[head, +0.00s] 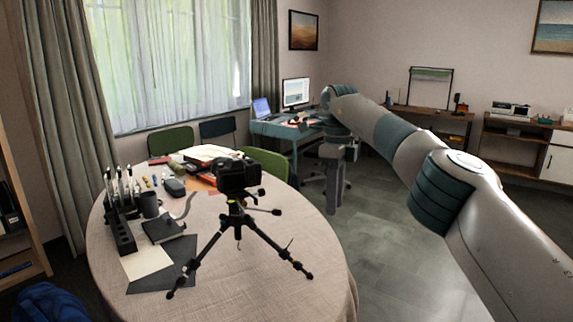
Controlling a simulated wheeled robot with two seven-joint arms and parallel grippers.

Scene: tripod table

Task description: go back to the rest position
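My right arm comes in from the right and reaches out over the floor beyond the table's right edge. Its gripper (335,190) hangs downward at the arm's far end, clear of the round table (300,225). I see no object at it, but it is too small and dark to tell if the fingers are open or shut. My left gripper is not in view. A black camera (238,175) is on a black tripod (237,216) that stands upright with its legs spread on the table. The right gripper is apart from both.
A dark holder (122,235) with upright tools, a dark mug (150,205), papers and books crowd the table's left and back. Chairs (265,163) stand behind the table. A desk (285,130) with a laptop and monitor is beyond. Floor to the right is open.

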